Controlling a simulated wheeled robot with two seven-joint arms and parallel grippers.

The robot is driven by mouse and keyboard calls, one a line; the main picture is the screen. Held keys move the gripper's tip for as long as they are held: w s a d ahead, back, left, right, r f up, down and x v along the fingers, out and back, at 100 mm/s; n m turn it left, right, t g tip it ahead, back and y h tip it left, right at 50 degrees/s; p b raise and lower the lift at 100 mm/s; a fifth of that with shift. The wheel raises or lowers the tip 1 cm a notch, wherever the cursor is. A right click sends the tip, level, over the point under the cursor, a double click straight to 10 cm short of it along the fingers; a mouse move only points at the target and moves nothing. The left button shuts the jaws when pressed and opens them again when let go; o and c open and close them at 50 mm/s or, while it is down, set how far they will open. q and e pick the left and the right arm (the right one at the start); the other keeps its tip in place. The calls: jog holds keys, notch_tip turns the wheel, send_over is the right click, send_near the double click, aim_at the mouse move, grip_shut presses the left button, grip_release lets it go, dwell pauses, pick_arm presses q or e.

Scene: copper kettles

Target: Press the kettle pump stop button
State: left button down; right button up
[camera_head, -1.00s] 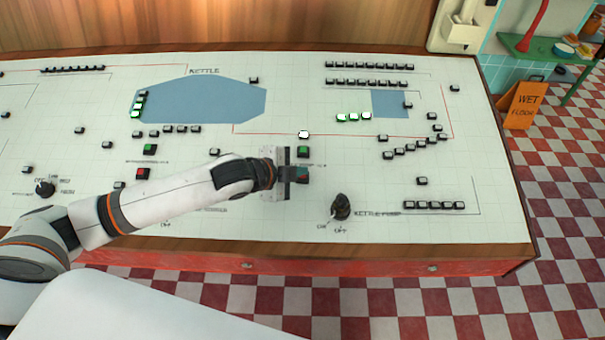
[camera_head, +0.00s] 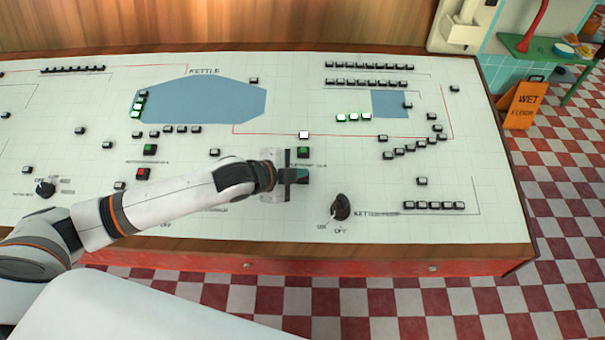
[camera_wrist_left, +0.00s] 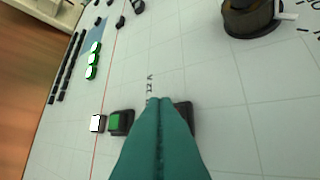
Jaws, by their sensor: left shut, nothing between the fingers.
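My left gripper (camera_head: 298,175) is shut, with its teal fingers pressed together and nothing between them. It is over the lower button of the right-hand button pair on the white panel (camera_head: 460,160). In the left wrist view the fingertips (camera_wrist_left: 158,101) cover that button. Only a dark edge of its housing (camera_wrist_left: 185,112) shows beside them, and I cannot tell whether the fingers touch it. The green button (camera_head: 303,151) sits just above in the head view and also shows in the left wrist view (camera_wrist_left: 116,122). My right gripper is not in view.
A black knob (camera_head: 341,207) marked ON and OFF stands to the right, near the "kettle pump" lettering. A lit white indicator (camera_head: 304,134) is above the green button. Another green button (camera_head: 149,149) and red button (camera_head: 143,174) are to the left.

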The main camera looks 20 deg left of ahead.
pick_arm(q)
jog(key=shift+f, duration=0.4)
dwell(0.8)
jog(key=shift+s+r+p, duration=0.1)
jog(key=shift+r+p, duration=0.7)
jog(key=shift+p, duration=0.2)
jog(key=r+p, duration=0.2)
jog(key=s+r+p, duration=0.1)
jog(key=r+p, duration=0.2)
jog(key=shift+d, duration=0.2)
dwell(1.3)
